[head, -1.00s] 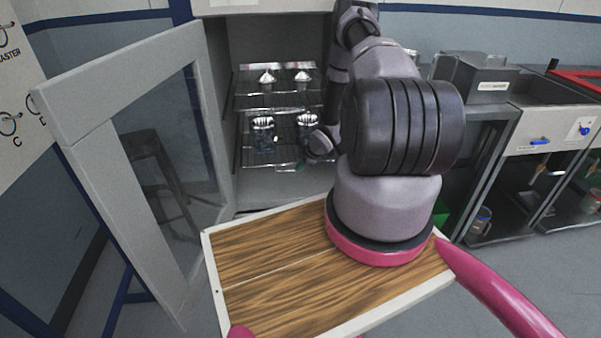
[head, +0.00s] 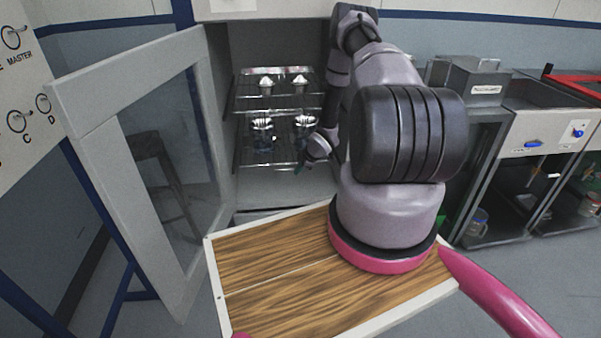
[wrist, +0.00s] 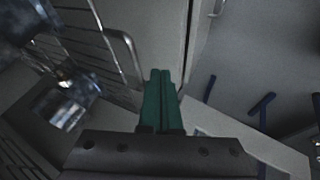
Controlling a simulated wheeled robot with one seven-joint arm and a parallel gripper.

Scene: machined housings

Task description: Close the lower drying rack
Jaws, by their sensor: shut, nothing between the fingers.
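The lower drying rack (head: 258,158) is a wire shelf inside the open cabinet in the head view, with shiny metal housings (head: 262,131) standing on it. In the wrist view its wire bars (wrist: 78,20) and rounded front corner (wrist: 128,45) show at the left, beside a blurred metal housing (wrist: 65,103). My gripper (head: 299,169) is at the front right of the lower rack. Its green fingers (wrist: 161,82) are together and empty, close to the rack's corner in the wrist view. Whether they touch it I cannot tell.
The upper rack (head: 275,103) holds two metal cone-topped pieces (head: 299,81). The glass-panelled cabinet door (head: 85,100) stands open at the left. A steel bench with a sink (head: 545,95) is at the right. The cabinet's right inner side is hidden behind my arm.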

